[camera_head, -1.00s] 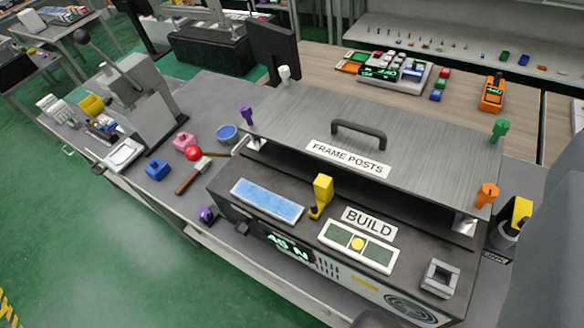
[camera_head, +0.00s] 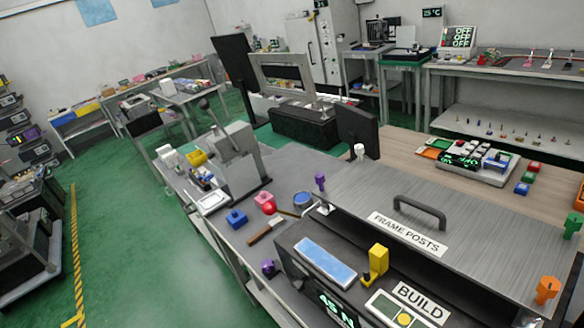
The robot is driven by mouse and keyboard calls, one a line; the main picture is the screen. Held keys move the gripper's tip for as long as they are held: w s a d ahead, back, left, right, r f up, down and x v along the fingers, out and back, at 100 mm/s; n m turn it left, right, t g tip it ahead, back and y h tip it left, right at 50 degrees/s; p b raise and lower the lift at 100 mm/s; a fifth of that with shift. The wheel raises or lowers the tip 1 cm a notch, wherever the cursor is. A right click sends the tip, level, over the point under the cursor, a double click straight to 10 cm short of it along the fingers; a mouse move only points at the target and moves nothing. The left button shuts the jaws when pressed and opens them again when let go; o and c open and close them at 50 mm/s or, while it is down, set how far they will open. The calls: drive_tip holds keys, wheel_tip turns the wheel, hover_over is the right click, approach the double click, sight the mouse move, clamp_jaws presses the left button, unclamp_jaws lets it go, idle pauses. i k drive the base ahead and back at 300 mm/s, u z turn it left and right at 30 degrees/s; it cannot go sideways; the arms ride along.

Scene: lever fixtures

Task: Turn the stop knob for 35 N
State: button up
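The machine (camera_head: 325,262) with the BUILD label stands at the lower right, cut off by the bottom edge. Its front display (camera_head: 336,310) reads 45 N in green. A small purple knob (camera_head: 269,268) sits by the left end of its front; I cannot tell whether this is the stop knob. A red ball (camera_head: 270,208) lies near the machine's left end. A yellow upright part (camera_head: 376,262) stands on top between a blue pad (camera_head: 325,262) and the BUILD panel (camera_head: 403,318). My gripper is not in view, so its opening is hidden.
A FRAME POSTS plate (camera_head: 350,195) with a dark handle (camera_head: 419,211) covers the bench behind the machine. Coloured posts, such as a purple one (camera_head: 320,181) and an orange one (camera_head: 547,290), stand at its corners. Green floor (camera_head: 150,250) is open at left.

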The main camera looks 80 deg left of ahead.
sight(297, 285)
drive_tip(key=u, duration=0.15)
drive_tip(key=k, duration=0.85)
drive_tip(key=u, duration=1.15)
